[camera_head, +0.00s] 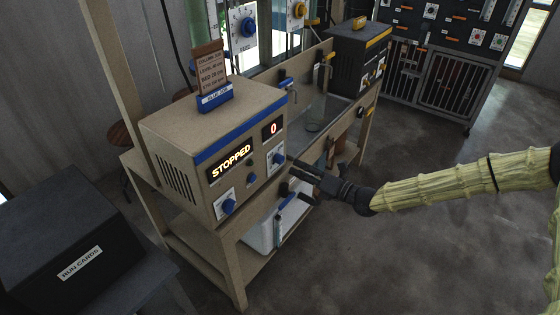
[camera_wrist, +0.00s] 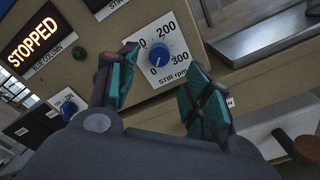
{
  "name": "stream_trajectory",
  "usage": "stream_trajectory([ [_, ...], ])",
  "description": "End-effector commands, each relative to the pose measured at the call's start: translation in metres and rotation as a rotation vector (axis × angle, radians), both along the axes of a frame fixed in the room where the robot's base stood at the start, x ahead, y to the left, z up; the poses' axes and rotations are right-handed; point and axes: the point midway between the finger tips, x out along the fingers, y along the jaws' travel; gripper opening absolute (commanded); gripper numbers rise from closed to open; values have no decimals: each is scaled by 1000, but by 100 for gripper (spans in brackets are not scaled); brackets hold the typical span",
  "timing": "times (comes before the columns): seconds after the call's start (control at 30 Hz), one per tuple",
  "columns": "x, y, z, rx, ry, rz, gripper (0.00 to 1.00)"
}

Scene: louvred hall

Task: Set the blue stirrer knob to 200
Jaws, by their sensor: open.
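The blue stirrer knob (camera_wrist: 159,55) sits on a white dial plate marked STIR rpm in the wrist view. Its 0 is at lower left, 200 at upper right and 300 at right. The knob's pale mark appears to face the 0. The knob also shows on the front of the beige control box (camera_head: 225,145) in the head view (camera_head: 279,158). The box's displays read STOPPED and 0. My gripper (camera_head: 299,176) is open and faces the dial, just in front of it. In the wrist view its teal-padded fingers (camera_wrist: 161,62) appear on either side of the knob, apart from it.
Another blue knob (camera_head: 228,206) sits lower left on the box, with a green button (camera_head: 252,179) between. A card in a blue holder (camera_head: 214,98) stands on top. A black RUN CARDS box (camera_head: 75,245) is at left. Open floor (camera_head: 400,250) lies right of the bench.

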Motion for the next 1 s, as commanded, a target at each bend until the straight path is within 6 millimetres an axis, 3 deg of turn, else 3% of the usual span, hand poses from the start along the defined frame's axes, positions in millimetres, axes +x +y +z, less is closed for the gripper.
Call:
stream_trajectory([
  [0.63,40,57,-2,-3,-2,3,50],
  [1.0,44,61,0,-2,-1,1,50],
])
